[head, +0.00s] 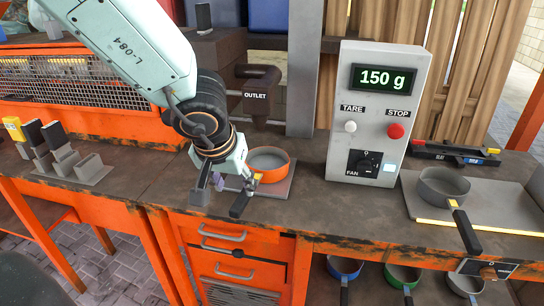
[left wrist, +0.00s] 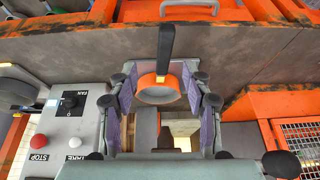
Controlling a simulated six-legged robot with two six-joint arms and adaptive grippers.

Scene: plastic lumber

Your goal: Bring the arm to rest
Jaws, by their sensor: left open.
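My left arm comes in from the upper left in the head view. Its gripper (head: 228,184) is open at the workbench's front, beside the orange pan (head: 268,160) and close to its black handle (head: 240,205). The pan sits on a grey plate (head: 280,190) below the outlet. In the left wrist view, the open fingers with purple pads (left wrist: 160,82) frame the orange pan (left wrist: 157,88), whose handle points up in the picture. Nothing is gripped. Whether a finger touches the handle, I cannot tell. My right gripper is not in view.
A control box (head: 377,112) reading "150 g" stands right of the pan. A grey pan (head: 443,186) sits on a plate at the right. The outlet (head: 256,92) overhangs the orange pan. Grey holders (head: 75,163) stand at the left. Orange drawers (head: 238,250) are below. Bench between pan and box is clear.

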